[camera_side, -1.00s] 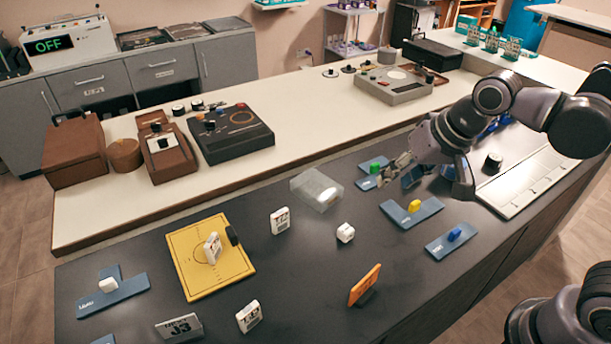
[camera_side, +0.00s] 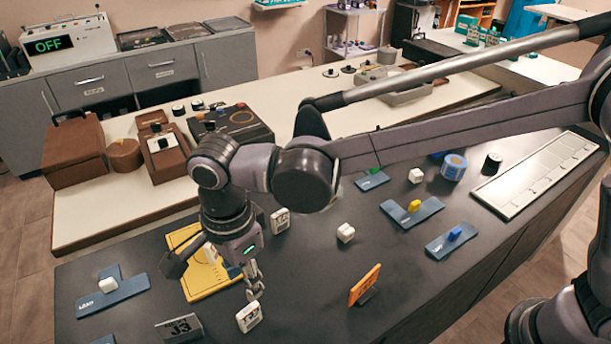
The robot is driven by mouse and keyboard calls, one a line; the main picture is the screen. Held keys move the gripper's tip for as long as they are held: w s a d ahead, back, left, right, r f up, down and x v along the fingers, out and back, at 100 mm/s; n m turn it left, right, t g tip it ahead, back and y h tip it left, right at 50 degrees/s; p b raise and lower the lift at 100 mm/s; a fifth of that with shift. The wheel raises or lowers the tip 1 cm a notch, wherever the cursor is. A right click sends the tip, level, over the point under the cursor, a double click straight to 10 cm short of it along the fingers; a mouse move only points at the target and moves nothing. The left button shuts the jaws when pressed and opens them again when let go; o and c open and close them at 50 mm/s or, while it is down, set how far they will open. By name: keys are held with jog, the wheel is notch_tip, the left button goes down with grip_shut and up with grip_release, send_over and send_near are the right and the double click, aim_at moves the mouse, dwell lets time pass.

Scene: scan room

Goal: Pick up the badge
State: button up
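Several upright white tags with dark and red print stand on the dark counter; I cannot tell for certain which thing is the badge. One white tag (camera_side: 249,316) stands near the front edge. Another white tag (camera_side: 280,220) stands farther back, and a third (camera_side: 210,253) on the yellow board is partly hidden by my arm. My gripper (camera_side: 256,290) points down just above and slightly right of the front tag. Its fingertips are close to the tag's top; contact and finger opening are unclear. An orange card (camera_side: 365,285) stands to the right.
The yellow board (camera_side: 215,280) lies behind my gripper. A dark J3 sign (camera_side: 180,328) stands to the left, and a white cube (camera_side: 346,233) to the right. Blue trays (camera_side: 112,290) lie at left and right. Clear counter lies between the front tag and orange card.

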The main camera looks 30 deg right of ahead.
aim_at(248, 309)
jog(key=shift+s+a+f, duration=0.1)
jog(key=shift+a+f, duration=0.15)
jog(key=shift+f, duration=0.15)
jog(key=shift+a+f, duration=0.1)
jog(key=shift+f, duration=5.05)
grip_shut()
